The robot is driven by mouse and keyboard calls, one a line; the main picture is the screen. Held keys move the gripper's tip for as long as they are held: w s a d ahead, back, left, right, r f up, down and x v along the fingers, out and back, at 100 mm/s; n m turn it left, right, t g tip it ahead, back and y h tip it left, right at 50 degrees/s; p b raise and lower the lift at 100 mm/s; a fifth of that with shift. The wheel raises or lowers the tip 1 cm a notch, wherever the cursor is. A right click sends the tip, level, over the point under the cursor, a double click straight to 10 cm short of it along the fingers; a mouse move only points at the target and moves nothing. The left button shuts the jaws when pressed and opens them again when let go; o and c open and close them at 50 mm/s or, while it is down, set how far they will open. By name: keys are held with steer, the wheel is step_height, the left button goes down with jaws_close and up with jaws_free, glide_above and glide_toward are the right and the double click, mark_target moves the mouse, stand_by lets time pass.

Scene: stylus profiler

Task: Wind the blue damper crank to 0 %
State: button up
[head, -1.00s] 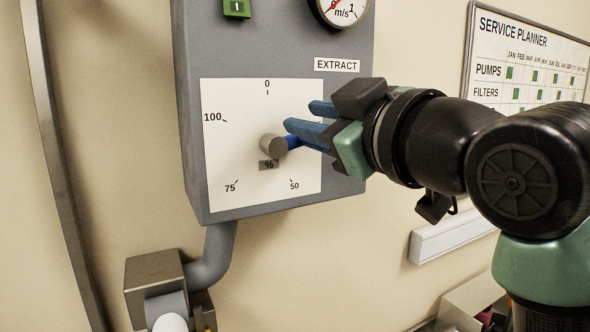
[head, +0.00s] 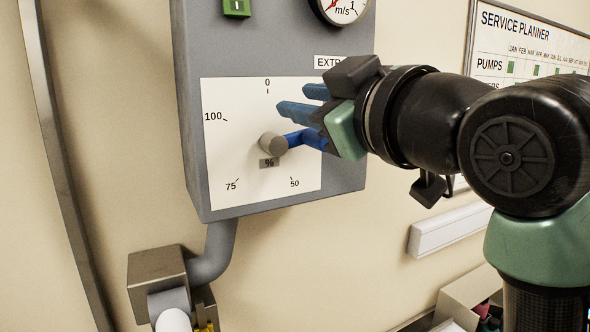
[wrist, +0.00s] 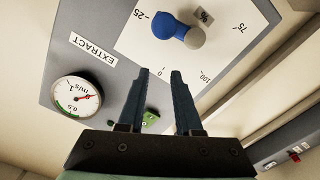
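The blue damper crank (head: 294,138) points right from its grey hub (head: 272,144) on the white dial (head: 228,160). Its outer end is partly hidden by my gripper in the head view. In the wrist view, the blue crank knob (wrist: 168,23) lies close to the 25 mark, with the hub (wrist: 194,38) beside it. My gripper (head: 290,98) is above the crank in the head view, its blue fingers pointing left. In the wrist view, my gripper (wrist: 159,73) has its fingers apart with nothing between them, and the tips are apart from the knob.
The grey panel box (head: 187,120) carries a round m/s gauge (head: 341,8), a green switch (head: 236,8) and an EXTRACT label (head: 328,62). A pipe (head: 217,250) runs below it. A service planner board (head: 520,45) hangs at the right.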

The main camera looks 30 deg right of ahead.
steer(key=shift+a, duration=0.1)
steer(key=shift+a+r, duration=0.3)
steer(key=shift+r, duration=0.05)
steer(key=shift+w+a+r+p, duration=0.1)
steer(key=shift+a+r+p, duration=0.2)
steer(key=shift+a+p, duration=0.15)
steer(key=shift+a+r, duration=0.15)
steer(key=shift+a, duration=0.4)
steer(key=shift+a, duration=0.5)
